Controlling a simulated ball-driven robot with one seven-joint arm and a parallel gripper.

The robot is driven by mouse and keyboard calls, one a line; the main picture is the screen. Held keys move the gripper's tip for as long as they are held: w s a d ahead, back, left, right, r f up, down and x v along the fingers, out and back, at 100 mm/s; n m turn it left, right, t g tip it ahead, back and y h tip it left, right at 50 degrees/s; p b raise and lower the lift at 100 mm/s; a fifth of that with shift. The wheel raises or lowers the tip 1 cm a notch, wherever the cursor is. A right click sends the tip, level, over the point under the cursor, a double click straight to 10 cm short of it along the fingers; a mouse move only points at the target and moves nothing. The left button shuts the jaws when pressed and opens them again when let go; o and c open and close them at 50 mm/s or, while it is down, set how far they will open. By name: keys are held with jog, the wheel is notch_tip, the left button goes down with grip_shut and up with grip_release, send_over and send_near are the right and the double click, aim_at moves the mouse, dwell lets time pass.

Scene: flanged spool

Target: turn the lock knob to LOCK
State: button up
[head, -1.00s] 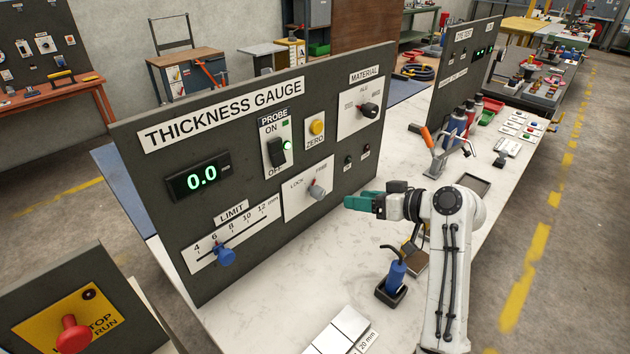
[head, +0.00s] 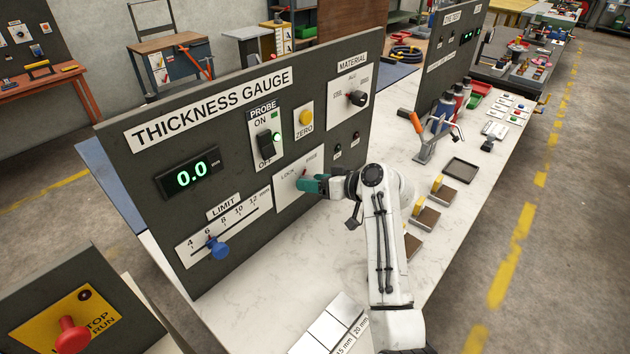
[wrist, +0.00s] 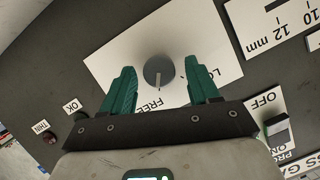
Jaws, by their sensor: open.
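The lock knob (wrist: 158,70) is a round grey knob on a white plate (wrist: 110,65), seen in the wrist view. Its pale pointer mark points down in that view, toward the FREE label (wrist: 147,104). The LOCK label is partly hidden behind the right finger. My gripper (wrist: 160,66) is open, with one green finger on each side of the knob and a visible gap to it on both sides. In the head view my gripper (head: 314,186) is in front of the plate (head: 287,192) and hides the knob.
The gauge panel (head: 130,165) also carries the blue limit slider (head: 217,247), the probe switch (head: 266,145), the yellow zero button (head: 306,118) and the material knob (head: 358,98). White blocks (head: 330,325) lie on the bench in front. Bench between panel and blocks is clear.

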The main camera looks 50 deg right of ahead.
jog(key=c, duration=1)
jog(key=shift+c, duration=0.2)
jog(key=shift+a+f+n+t+h+b, duration=0.1)
jog(key=shift+a+n+t+h+b, duration=0.1)
jog(key=shift+n+h+b, duration=1.1)
jog(key=shift+a+n+t+h+b, duration=0.15)
jog(key=shift+n+h+b, duration=0.6)
jog(key=shift+n+b, duration=1)
jog(key=shift+a+f+n+t+h+b, duration=0.1)
jog(key=shift+a+n+h+b, duration=0.15)
jog(key=shift+n+h+b, duration=1.05)
jog(key=shift+n, duration=0.55)
